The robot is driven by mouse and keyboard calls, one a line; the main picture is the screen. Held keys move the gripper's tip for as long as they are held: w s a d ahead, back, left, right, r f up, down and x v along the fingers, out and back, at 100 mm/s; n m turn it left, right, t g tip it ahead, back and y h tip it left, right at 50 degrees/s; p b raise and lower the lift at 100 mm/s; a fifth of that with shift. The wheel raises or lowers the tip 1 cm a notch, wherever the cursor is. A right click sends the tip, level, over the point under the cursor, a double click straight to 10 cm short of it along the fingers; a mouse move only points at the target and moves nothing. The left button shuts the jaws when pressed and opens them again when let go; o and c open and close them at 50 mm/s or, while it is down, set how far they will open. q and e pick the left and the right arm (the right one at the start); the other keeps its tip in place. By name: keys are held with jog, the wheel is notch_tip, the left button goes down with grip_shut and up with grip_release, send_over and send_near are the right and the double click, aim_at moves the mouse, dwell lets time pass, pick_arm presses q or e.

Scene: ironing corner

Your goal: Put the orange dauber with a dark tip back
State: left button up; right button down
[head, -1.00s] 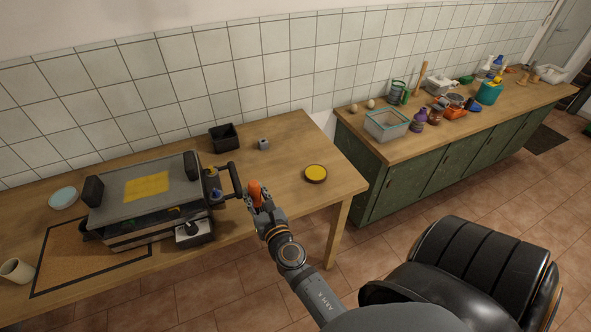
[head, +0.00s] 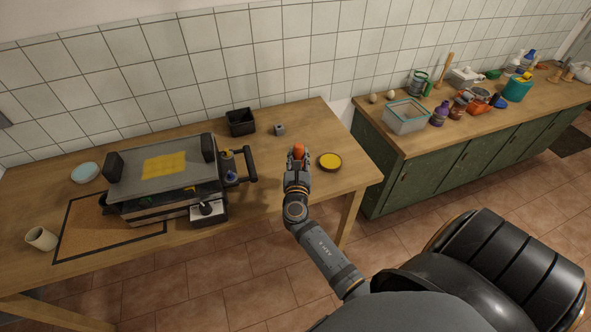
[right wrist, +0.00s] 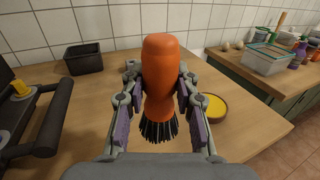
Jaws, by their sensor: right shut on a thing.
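The orange dauber (head: 298,151) is in my right gripper (head: 298,163), above the wooden table. In the right wrist view, the dauber (right wrist: 160,75) stands roughly upright between the fingers of my right gripper (right wrist: 162,105), its dark bristle tip pointing down. A small grey block (head: 279,129) with a darker top lies on the table beyond the gripper. A round dish of yellow (head: 330,161) lies to the gripper's right; it also shows in the right wrist view (right wrist: 214,107), partly behind the fingers. My left gripper is not in view.
The grey press (head: 160,187) with a yellow cloth and black handle stands left of the gripper. A black open box (head: 241,122) stands at the back. A bowl (head: 85,172) and a cup (head: 41,238) are at the left. A cluttered green cabinet (head: 420,175) stands right.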

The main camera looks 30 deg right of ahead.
jog(key=w+f+b, duration=0.1)
jog(key=f+b, duration=0.2)
jog(key=w+d+f+b, duration=0.1)
jog(key=w+f+b, duration=0.1)
jog(key=f, duration=0.1)
jog(key=w+d+f+b, duration=0.1)
jog(key=w+f+b, duration=0.1)
jog(key=f+b, duration=0.1)
jog(key=shift+f+b, duration=0.1)
jog(key=shift+b, duration=0.25)
jog(key=shift+r, duration=0.2)
jog(key=shift+s+f, duration=0.1)
jog(key=shift+f, duration=0.05)
jog(key=c, duration=1)
grip_release()
